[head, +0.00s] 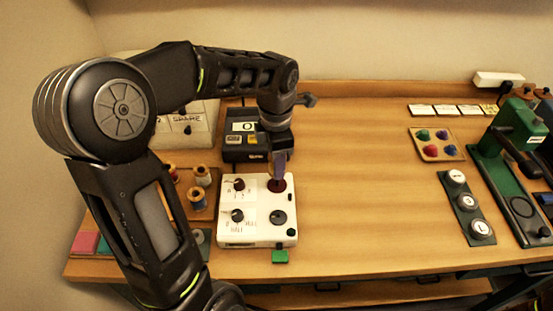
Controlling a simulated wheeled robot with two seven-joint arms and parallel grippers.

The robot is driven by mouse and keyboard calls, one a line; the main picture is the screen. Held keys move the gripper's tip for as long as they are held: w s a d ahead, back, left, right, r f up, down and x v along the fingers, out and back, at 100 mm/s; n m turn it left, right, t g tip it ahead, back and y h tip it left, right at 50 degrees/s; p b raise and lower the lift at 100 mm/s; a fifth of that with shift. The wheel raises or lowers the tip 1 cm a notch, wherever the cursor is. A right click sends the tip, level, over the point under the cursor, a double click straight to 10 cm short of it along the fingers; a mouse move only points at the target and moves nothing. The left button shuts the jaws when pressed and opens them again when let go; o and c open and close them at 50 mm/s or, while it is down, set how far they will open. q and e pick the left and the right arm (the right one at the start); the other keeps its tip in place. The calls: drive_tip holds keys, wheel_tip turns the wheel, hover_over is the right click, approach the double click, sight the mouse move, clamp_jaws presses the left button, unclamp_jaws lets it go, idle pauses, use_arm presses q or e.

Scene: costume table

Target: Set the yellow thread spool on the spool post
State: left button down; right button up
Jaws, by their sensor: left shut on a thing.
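Several thread spools stand on a wooden rack at the left, partly behind my left arm. A spool with pale ends and yellowish thread (202,176) stands upright there, with a blue spool (197,198) in front of it and a red one (172,173) to its left. My left gripper (279,179) points down at the white control box, well to the right of the spools. It is shut on the dark red knob (277,187) at the box's upper right. I cannot make out the spool post for sure. My right gripper is not in view.
The white control box (258,231) has several dark knobs and a green tab in front. A dark device (245,140) stands behind it. A green sewing machine (520,130), a button strip (466,207) and a tray of coloured pieces (437,145) are at the right. The table's middle is clear.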

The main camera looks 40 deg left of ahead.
use_arm(q)
drive_tip(key=shift+f+b, duration=1.1)
drive_tip(key=shift+f, duration=0.95)
drive_tip(key=shift+f+b, duration=0.6)
drive_tip(key=shift+b, duration=0.15)
drive_tip(key=c, duration=1.2)
unclamp_jaws()
drive_tip(key=shift+o, duration=0.2)
drive_tip(key=shift+r+p, duration=0.3)
drive_tip(key=shift+r, duration=0.1)
wheel_tip(320, 180, up, 10)
drive_tip(key=p, duration=0.6)
drive_tip(key=shift+r, duration=0.15)
